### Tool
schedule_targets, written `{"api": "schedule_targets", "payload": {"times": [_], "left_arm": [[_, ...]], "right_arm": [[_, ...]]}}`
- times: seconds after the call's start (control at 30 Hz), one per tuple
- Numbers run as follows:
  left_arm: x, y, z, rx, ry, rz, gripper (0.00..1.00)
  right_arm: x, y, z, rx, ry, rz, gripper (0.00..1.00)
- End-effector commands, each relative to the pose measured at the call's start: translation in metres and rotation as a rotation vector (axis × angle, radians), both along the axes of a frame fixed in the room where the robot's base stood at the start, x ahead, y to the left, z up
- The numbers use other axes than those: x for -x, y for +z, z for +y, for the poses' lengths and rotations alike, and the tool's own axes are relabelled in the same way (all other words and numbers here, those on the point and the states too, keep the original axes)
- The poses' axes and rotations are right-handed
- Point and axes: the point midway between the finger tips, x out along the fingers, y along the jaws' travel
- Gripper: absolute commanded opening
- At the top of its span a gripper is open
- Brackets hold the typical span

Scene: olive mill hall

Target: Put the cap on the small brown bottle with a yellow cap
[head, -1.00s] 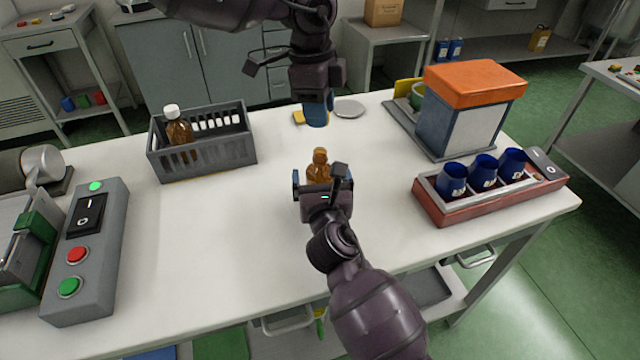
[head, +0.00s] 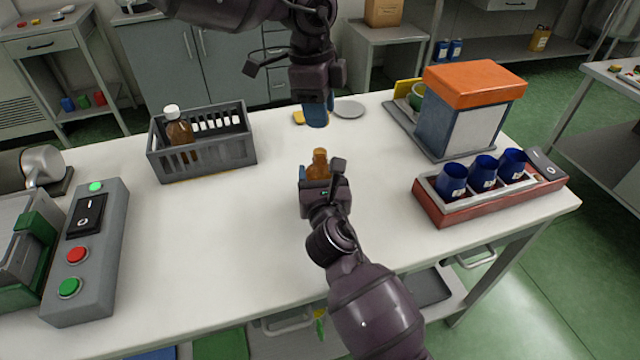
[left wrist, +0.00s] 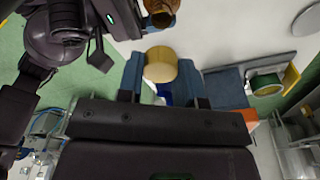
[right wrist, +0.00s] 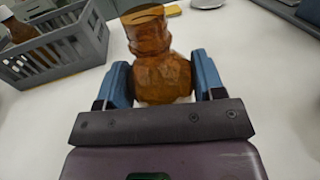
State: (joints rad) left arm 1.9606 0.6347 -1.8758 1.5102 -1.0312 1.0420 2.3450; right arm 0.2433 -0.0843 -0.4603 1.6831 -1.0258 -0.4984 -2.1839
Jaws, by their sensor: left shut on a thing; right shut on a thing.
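My left gripper (head: 316,112) is above and behind the bottle in the head view, pointing down. In the left wrist view it (left wrist: 160,80) is shut on the round yellow cap (left wrist: 160,64). The fingers hide the cap in the head view. The bottle's top (left wrist: 160,16) shows at that view's upper edge, apart from the cap.
A grey crate (head: 205,160) with a white-capped brown bottle (head: 178,130) stands left. A red tray (head: 440,208) with blue cups and an orange-topped machine (head: 475,85) stand right. A yellow item (head: 299,117) and a grey disc (head: 348,109) lie behind. The table's centre left is clear.

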Motion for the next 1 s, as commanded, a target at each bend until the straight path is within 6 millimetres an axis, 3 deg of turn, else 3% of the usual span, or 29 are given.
{"api": "schedule_targets", "payload": {"times": [0.17, 0.5, 1.0], "left_arm": [[0.000, -0.009, 0.000, -0.001, 0.000, 0.002, 0.12], [0.000, -0.048, 0.000, -0.004, 0.001, 0.001, 0.12], [0.000, -0.050, 0.000, -0.004, 0.000, -0.001, 0.12]], "right_arm": [[0.000, 0.000, 0.000, 0.001, 0.000, 0.000, 0.20], [0.000, 0.000, 0.000, 0.001, 0.000, 0.000, 0.20], [0.000, 0.000, 0.000, 0.001, 0.000, 0.000, 0.20]]}}
